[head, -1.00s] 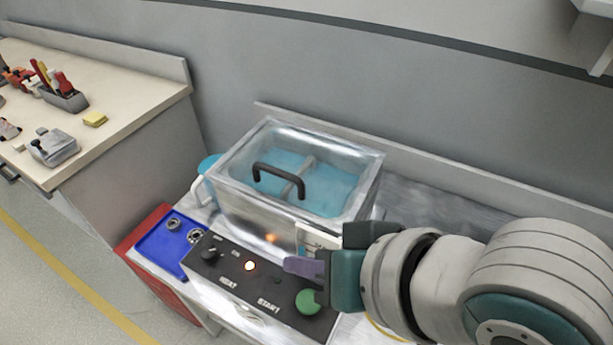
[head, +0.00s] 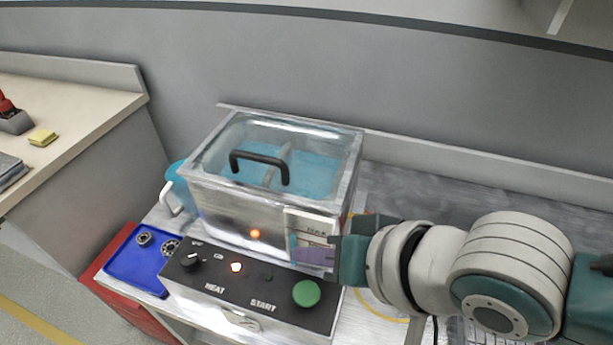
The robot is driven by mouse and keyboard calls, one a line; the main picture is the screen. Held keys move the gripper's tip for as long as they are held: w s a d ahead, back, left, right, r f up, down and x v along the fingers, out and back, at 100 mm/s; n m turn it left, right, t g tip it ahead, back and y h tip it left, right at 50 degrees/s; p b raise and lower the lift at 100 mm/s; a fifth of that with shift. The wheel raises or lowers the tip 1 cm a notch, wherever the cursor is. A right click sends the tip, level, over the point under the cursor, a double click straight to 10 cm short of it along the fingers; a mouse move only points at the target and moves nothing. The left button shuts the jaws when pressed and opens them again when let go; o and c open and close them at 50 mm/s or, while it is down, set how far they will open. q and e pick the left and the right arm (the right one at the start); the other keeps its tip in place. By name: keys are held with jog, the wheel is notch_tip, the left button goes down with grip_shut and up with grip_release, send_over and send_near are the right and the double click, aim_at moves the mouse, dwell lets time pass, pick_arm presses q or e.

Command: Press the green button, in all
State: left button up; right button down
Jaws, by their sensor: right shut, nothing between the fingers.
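The green button (head: 306,293) sits at the right end of a black control panel (head: 228,284), beside the label START. Nothing covers it. My right gripper (head: 300,254) comes in from the right, its purple fingertips above and behind the button, in front of the tank's white label. The fingers are shut and empty, apart from the button in the picture. On the panel are a black knob (head: 190,261) and a lit lamp (head: 236,267). My left gripper is not in view.
A clear-lidded tank (head: 212,207) with blue liquid and a black handle (head: 259,158) stands behind the panel. A blue tray (head: 135,266) with metal rings lies to its left. A beige bench (head: 75,125) is at the far left. A grey wall closes the back.

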aim_at(311, 298)
notch_tip(311, 298, down, 7)
jog(key=b, duration=0.6)
jog(key=shift+f+b, duration=0.4)
jog(key=shift+b, duration=0.05)
dwell(0.4)
dwell(0.9)
jog(key=shift+f, duration=0.45)
